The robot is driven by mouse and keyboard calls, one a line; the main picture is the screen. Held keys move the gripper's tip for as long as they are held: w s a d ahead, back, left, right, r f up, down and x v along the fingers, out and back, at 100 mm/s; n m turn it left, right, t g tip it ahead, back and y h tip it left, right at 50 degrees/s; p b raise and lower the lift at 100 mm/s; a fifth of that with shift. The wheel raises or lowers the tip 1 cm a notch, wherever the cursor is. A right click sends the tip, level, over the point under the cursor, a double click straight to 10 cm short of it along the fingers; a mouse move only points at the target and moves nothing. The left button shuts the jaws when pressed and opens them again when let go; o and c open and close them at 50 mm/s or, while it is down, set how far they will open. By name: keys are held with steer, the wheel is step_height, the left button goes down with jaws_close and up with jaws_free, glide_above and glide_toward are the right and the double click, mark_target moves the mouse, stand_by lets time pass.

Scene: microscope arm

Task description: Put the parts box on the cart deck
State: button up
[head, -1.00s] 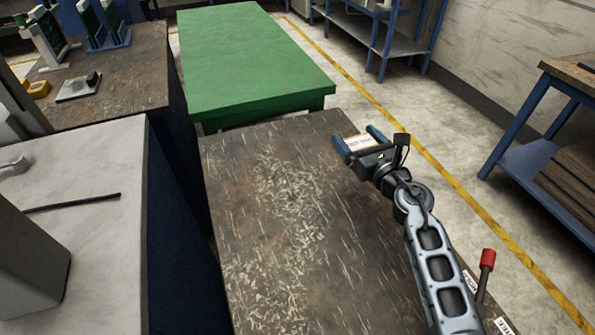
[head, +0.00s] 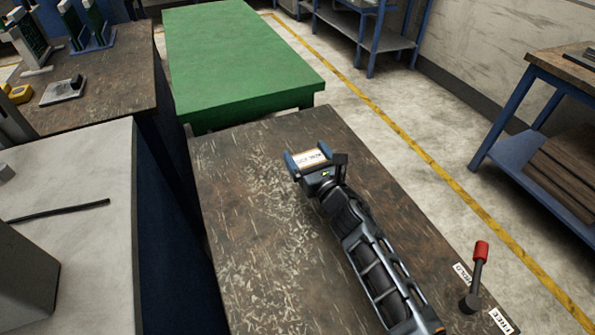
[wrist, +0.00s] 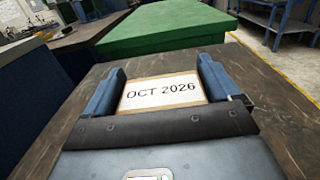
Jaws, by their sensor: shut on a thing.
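The parts box (head: 313,161), with a pale face reading "OCT 2026", sits between the blue fingers of my gripper (head: 307,155). The wrist view also shows the box (wrist: 160,92), with a finger against each side. My gripper is shut on it. The box is over the scratched brown top (head: 245,235), which has a lever at its right edge and appears to be the cart deck. I cannot tell whether the box touches this surface. The box's underside and near part are hidden by my gripper.
A red-knobbed lever (head: 477,272) stands between HOLD and FREE labels. A green table (head: 240,60) adjoins the far end. A pale cabinet top (head: 95,180) and brown bench (head: 110,90) are at left. A blue-framed shelf (head: 520,150) is at right. Much of the brown top is bare.

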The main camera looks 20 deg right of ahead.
steer(key=shift+w+a+f+b, duration=0.1)
steer(key=shift+a+f+b, duration=0.5)
steer(key=shift+b, duration=0.3)
steer(key=shift+w+a+f+b, duration=0.15)
steer(key=shift+a+b, duration=0.25)
steer(key=shift+a, duration=0.15)
steer(key=shift+f+b, duration=1.5)
steer(key=shift+f, duration=0.4)
steer(key=shift+f, duration=0.15)
steer(key=o, duration=1.1)
steer(key=shift+c, duration=0.2)
steer(key=shift+r, duration=0.25)
steer(key=s, duration=0.6)
steer(key=s+b, duration=0.1)
steer(key=s, duration=0.5)
steer(key=shift+d+f, duration=0.15)
